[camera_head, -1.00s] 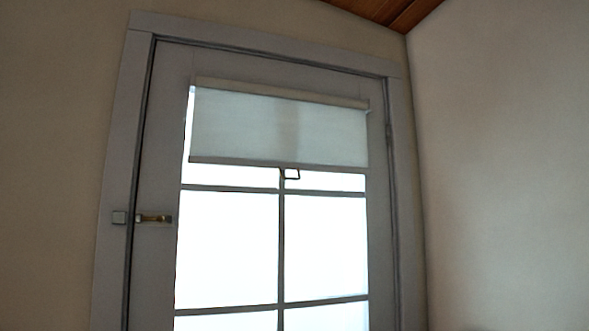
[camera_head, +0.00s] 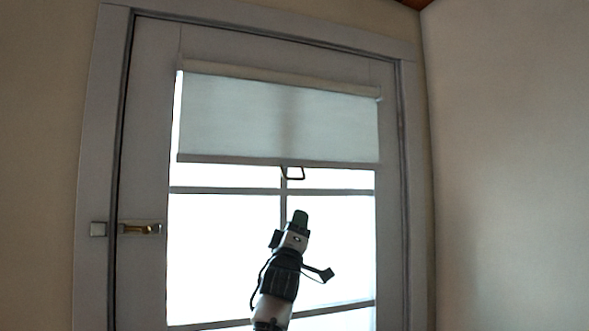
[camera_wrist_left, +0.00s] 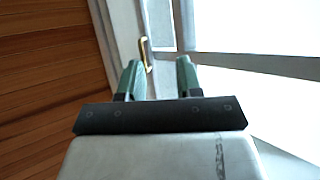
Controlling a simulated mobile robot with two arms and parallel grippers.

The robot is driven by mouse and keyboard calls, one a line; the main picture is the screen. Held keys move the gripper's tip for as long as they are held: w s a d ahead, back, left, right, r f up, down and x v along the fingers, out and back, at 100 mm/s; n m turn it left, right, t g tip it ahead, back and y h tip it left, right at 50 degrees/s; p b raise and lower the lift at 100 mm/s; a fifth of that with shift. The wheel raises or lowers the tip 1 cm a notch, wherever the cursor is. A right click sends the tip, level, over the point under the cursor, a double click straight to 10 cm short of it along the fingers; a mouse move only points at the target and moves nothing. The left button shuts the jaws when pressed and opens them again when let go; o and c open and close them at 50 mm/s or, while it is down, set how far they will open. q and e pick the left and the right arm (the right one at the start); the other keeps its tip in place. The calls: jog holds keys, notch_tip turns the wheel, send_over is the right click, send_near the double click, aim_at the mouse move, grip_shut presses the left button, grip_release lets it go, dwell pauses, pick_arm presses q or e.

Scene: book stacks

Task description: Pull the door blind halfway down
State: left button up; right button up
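The pale blind (camera_head: 280,118) hangs over the top part of the glazed door (camera_head: 148,140). Its bottom bar sits just above the upper crossbar of the panes. A small dark pull loop (camera_head: 293,173) hangs from the middle of that bar. My left gripper (camera_head: 301,217) points up in front of the glass, below the pull loop and apart from it in the picture. In the left wrist view its two green fingers (camera_wrist_left: 159,76) stand apart with nothing between them. I cannot make out the loop in the wrist view. My right gripper is not in view.
A brass door handle (camera_head: 140,228) is on the door's left side, beside a small latch plate (camera_head: 98,229) on the frame. A plain wall (camera_head: 510,180) stands close on the right. The wrist view shows a wooden plank surface (camera_wrist_left: 45,70) on the left.

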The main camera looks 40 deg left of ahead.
pick_arm(q)
jog(key=shift+n+y, duration=0.6)
jog(key=a+r+p, duration=0.1)
jog(key=r+p, duration=0.1)
jog(key=r, duration=0.1)
jog(key=w+a+r+p, duration=0.1)
jog(key=r+p, duration=0.1)
jog(key=r, duration=0.2)
jog(key=w+r+p, duration=0.1)
jog(key=r+p, duration=0.1)
jog(key=r, duration=0.2)
jog(key=shift+w+a+r, duration=0.1)
jog(key=shift+w+a, duration=0.05)
jog(key=shift+a, duration=0.25)
jog(key=shift+w+a+r+p, duration=0.25)
jog(key=shift+w+r+p, duration=0.2)
jog(key=shift+p, duration=0.3)
jog(key=shift+w+a+r, duration=0.15)
jog(key=shift+w, duration=0.15)
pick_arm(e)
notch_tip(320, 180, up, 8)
pick_arm(q)
jog(key=shift+c, duration=0.3)
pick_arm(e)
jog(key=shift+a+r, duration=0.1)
pick_arm(q)
jog(key=c, duration=0.5)
grip_shut()
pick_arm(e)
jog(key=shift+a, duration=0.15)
